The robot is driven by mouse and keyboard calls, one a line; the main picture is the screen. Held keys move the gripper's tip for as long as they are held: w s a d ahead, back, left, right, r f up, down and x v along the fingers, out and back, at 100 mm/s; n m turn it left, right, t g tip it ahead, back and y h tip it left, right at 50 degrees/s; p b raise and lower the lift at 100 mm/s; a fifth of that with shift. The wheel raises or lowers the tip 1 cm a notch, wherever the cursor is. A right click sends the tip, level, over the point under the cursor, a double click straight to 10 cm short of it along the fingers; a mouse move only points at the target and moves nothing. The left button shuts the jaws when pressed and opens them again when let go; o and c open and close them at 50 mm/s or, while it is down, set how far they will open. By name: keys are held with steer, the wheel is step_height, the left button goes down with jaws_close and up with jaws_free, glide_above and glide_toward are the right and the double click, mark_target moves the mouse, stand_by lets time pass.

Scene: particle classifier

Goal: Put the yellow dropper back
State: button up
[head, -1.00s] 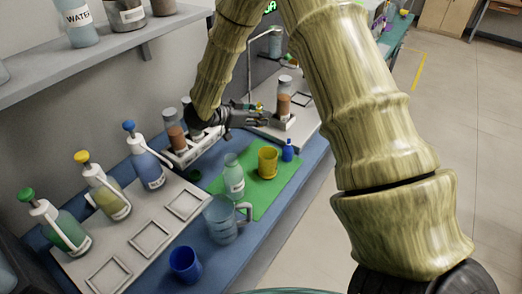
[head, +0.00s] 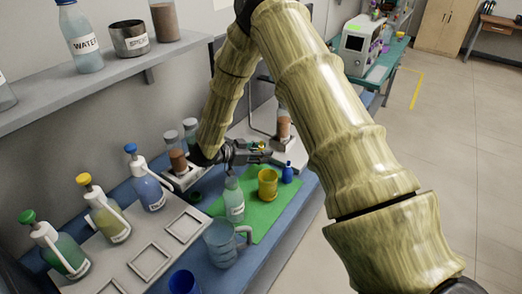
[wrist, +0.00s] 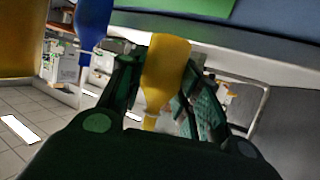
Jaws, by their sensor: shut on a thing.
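The yellow dropper (wrist: 165,75) is between my gripper's fingers in the wrist view, its wide part away from the palm. My gripper (wrist: 160,85) is shut on it. In the head view my gripper (head: 262,153) is above the far part of the green mat (head: 262,218), just behind the yellow cup (head: 267,184). Only a small bit of yellow shows at its fingers there. The blue dropper bottle (head: 287,173) stands on the mat right of the yellow cup; it also shows at the upper left of the wrist view (wrist: 92,22).
A pale green bottle (head: 234,202) and a clear jug (head: 221,245) stand nearer. A rack with glass cylinders (head: 184,178) is left of my gripper. A stand with a brown-filled cylinder (head: 283,125) is behind it. Several spray bottles (head: 151,186) line the left.

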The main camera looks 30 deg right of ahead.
steer(key=shift+f+p, duration=0.4)
steer(key=shift+f, duration=1.55)
steer(key=shift+f, duration=0.15)
steer(key=o, duration=1)
steer(key=shift+o, duration=0.2)
steer(key=shift+r, duration=0.2)
steer(key=b+v, duration=0.3)
steer(key=v, duration=0.9)
steer(key=shift+s, duration=0.1)
